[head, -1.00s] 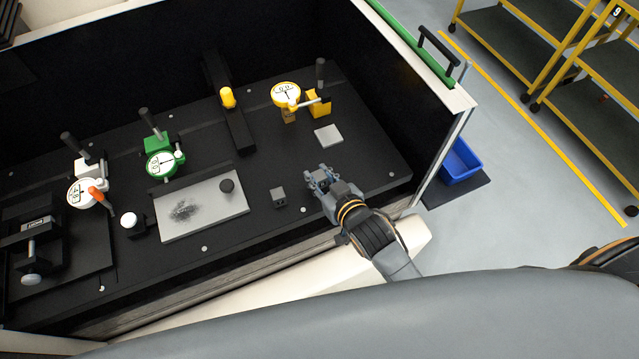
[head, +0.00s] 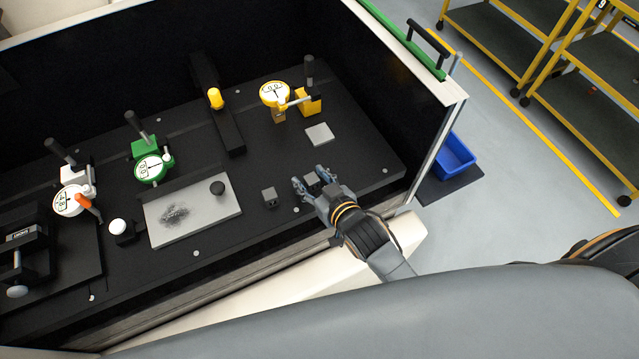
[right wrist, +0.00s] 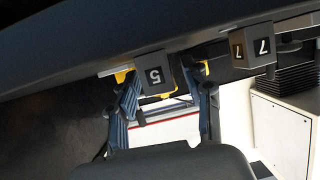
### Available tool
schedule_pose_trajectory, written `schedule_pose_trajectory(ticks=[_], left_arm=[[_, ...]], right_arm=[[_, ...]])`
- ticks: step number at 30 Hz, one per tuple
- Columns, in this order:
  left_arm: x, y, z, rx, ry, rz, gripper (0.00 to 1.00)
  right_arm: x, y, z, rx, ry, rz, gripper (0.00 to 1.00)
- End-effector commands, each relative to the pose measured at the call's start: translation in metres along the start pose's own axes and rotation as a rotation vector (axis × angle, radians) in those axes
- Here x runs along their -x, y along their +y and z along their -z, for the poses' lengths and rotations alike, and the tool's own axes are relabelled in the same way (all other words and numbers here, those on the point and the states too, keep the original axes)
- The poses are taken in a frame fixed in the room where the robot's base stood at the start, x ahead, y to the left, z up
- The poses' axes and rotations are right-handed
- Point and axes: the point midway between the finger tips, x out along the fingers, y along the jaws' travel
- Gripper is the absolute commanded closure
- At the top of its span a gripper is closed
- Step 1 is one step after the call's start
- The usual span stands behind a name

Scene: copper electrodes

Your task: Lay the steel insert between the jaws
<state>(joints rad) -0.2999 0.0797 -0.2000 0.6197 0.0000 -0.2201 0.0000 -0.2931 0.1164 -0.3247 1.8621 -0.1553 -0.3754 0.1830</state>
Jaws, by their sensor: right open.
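My right gripper (head: 309,179) is open over the front right of the black bench. A small dark grey block (head: 313,181) shows between its fingers in the head view. In the right wrist view a block marked 5 (right wrist: 155,75) lies between the two open fingers, apart from at least one of them; contact with the other is unclear. A second similar block (head: 269,197) stands to the left; the wrist view shows one marked 7 (right wrist: 252,45). Which thing is the steel insert is not clear. A dark vise-like device (head: 24,240) is at the far left; its jaw gap is hard to see. My left gripper is out of view.
A grey plate (head: 192,211) with a dark knob lies left of the blocks. A small light square plate (head: 320,134) lies behind the gripper. Yellow (head: 274,94), green (head: 151,168) and white (head: 68,201) dial gauges stand around. Dark walls bound the bench at the back and right.

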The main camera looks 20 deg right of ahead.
Motion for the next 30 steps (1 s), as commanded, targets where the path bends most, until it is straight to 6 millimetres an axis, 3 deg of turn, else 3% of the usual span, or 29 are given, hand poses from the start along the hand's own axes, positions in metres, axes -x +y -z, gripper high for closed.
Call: schedule_pose_trajectory(ticks=[3,5,12,21,30], left_arm=[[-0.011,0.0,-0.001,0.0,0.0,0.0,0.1],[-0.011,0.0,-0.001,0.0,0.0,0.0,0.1],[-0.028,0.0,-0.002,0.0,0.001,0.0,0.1],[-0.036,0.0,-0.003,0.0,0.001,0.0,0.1],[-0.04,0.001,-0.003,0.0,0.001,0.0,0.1]], right_arm=[[-0.002,0.0,-0.004,0.001,0.002,0.001,0.5],[0.008,0.0,-0.003,0.0,0.001,0.001,0.5],[0.051,0.007,-0.003,0.002,0.0,0.001,0.5],[0.113,0.007,-0.001,0.0,-0.002,0.001,0.5],[0.137,0.008,0.001,0.001,0.0,0.0,0.5]])
